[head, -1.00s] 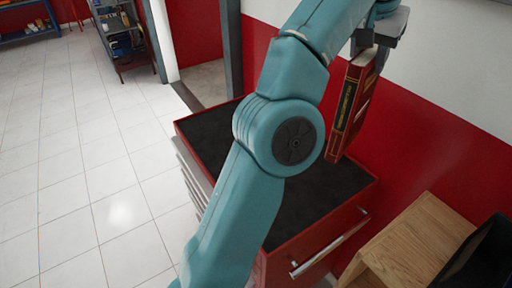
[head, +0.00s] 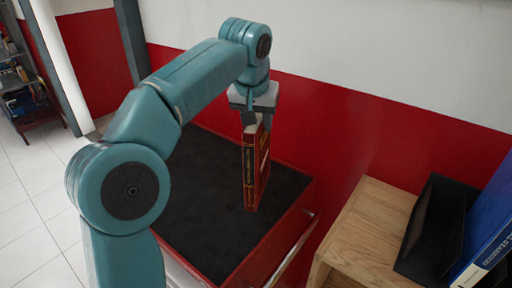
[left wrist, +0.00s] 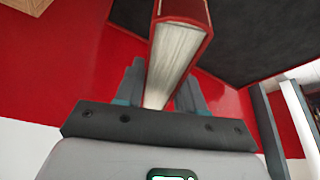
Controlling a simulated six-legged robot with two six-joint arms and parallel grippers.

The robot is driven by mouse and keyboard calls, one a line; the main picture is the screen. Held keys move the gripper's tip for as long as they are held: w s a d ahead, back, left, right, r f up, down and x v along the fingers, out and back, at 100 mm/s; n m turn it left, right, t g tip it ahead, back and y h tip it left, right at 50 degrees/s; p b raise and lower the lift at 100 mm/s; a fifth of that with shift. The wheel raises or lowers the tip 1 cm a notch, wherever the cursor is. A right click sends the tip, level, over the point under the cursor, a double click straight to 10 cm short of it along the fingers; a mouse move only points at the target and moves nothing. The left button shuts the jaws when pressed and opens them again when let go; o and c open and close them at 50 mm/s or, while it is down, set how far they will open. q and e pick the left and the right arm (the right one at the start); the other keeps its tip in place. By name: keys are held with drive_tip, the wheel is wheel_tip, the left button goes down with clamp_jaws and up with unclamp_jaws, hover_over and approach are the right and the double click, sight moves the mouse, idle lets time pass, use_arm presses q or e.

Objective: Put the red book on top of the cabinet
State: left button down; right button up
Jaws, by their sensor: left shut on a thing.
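The red book (head: 255,168) hangs upright from my left gripper (head: 254,122), which is shut on its upper end. The book's spine faces the head camera, and its lower end appears over the right part of the cabinet's dark top. Whether it touches the top I cannot tell. The red cabinet (head: 205,195) has a black top surface and stands against the red wall. In the left wrist view the book (left wrist: 180,50) sits between the two fingers (left wrist: 160,90), pages toward the camera. My right gripper is not in view.
A wooden unit (head: 365,235) stands right of the cabinet, with a black holder (head: 435,225) and a blue binder (head: 490,235) on it. The cabinet's handle (head: 292,250) sticks out at its front. The rest of the black top is clear.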

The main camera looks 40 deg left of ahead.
use_arm(q)
drive_tip(key=f, duration=0.1)
drive_tip(key=f+b, duration=0.1)
drive_tip(key=f, duration=0.3)
drive_tip(key=shift+s+a, duration=0.15)
drive_tip(key=shift+a, duration=0.1)
drive_tip(key=c, duration=0.9)
unclamp_jaws()
drive_tip(key=shift+f, duration=0.15)
drive_tip(key=shift+o, duration=1.1)
drive_tip(key=shift+a, duration=0.1)
drive_tip(key=p+v, duration=0.1)
drive_tip(key=v, duration=0.5)
drive_tip(key=p+v, duration=0.1)
drive_tip(key=v, duration=0.4)
drive_tip(key=shift+r, duration=0.45)
drive_tip(key=shift+s+r, duration=0.15)
drive_tip(key=shift+r, duration=0.1)
